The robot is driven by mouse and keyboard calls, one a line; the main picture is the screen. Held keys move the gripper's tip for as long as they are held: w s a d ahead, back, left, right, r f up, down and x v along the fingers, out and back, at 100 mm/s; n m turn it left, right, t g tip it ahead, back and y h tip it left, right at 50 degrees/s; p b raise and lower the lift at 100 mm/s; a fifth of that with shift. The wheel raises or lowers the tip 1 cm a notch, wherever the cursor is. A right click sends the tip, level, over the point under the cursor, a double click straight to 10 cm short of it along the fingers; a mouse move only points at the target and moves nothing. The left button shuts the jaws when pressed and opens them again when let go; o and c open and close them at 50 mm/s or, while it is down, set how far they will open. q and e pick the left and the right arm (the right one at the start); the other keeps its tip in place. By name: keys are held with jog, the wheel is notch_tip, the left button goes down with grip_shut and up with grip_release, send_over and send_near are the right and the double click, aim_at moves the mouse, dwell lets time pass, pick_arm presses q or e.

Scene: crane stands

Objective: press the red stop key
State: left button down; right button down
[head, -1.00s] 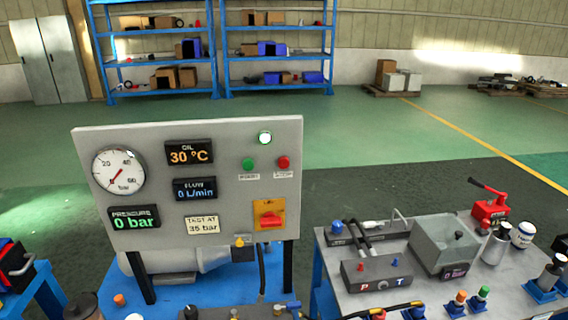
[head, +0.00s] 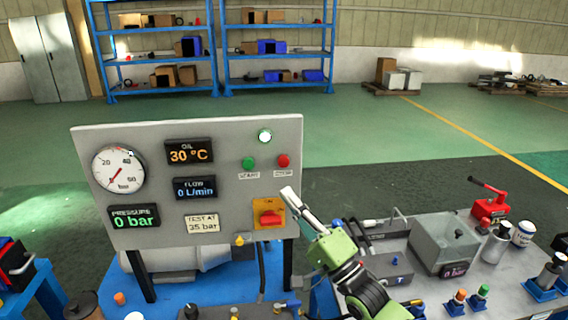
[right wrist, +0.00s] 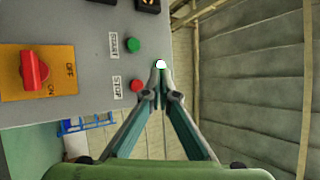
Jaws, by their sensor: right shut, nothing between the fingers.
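The red stop key (head: 283,160) is a round button at the upper right of the grey upright panel (head: 140,137), right of the green start key (head: 248,162). My right gripper (head: 288,193) is shut and empty, with its tips pointing up below the stop key in the head view. A gap shows between tips and key in both pictures; the distance to the panel is hard to tell. My left gripper is not in view.
A lit white lamp (head: 265,137) sits above the keys. An orange plate with a red rotary switch (head: 268,217) is just left of my right gripper. A bench (head: 426,301) with a clear tank (head: 443,243) and fittings stands at the right.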

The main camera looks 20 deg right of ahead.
jog(key=shift+d+r+t, duration=0.3)
jog(key=shift+d+r, duration=0.05)
jog(key=shift+r, duration=0.45)
jog(key=b, duration=0.5)
send_near(284, 161)
jog(key=w+a+r, duration=0.2)
jog(key=a+r, duration=0.2)
jog(key=shift+w+d+r, duration=0.1)
jog(key=shift+w+d, duration=0.1)
jog(key=shift+w, duration=0.7)
jog(key=shift+w, duration=0.1)
jog(key=shift+w+b, duration=0.3)
jog(key=shift+b, duration=0.05)
